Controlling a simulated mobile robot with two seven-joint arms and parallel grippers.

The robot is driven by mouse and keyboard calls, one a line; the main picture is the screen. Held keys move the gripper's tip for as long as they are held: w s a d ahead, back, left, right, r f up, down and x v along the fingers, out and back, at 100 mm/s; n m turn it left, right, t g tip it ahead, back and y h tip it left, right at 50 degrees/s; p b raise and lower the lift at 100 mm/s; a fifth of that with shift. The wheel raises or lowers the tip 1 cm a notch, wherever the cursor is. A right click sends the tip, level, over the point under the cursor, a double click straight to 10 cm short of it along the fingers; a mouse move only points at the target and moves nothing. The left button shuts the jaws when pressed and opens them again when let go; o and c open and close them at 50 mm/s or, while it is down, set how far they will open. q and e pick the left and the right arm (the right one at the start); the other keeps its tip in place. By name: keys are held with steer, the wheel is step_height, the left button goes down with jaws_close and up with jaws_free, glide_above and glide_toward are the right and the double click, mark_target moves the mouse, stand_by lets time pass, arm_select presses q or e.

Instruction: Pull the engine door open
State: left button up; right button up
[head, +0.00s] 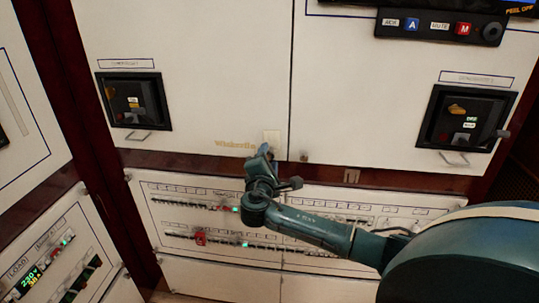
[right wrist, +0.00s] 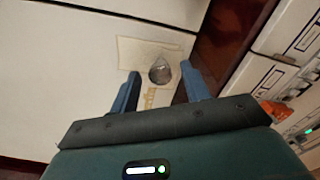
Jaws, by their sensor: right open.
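The engine door seems to be one of the large white panels; I cannot tell which from any label. The left white panel (head: 215,85) carries gold lettering and a small cream plate (head: 272,138) near its lower right corner. In the right wrist view a round metallic knob (right wrist: 160,71) sits on that plate. My right gripper (head: 267,154) is at this corner. Its two blue fingers are open (right wrist: 160,88), one on each side of the knob in the picture; I cannot tell whether they touch it. My left gripper is not in view.
The right white panel (head: 365,90) has a small knob (head: 304,156) at its lower left. Recessed black switch boxes (head: 134,100) (head: 465,119) sit on both sides. Below a dark red strip (head: 200,164) are breaker rows (head: 180,204). A button strip (head: 437,26) is at upper right.

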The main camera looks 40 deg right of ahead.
steer(key=shift+x, duration=1.05)
jaws_close()
stand_by(0.7)
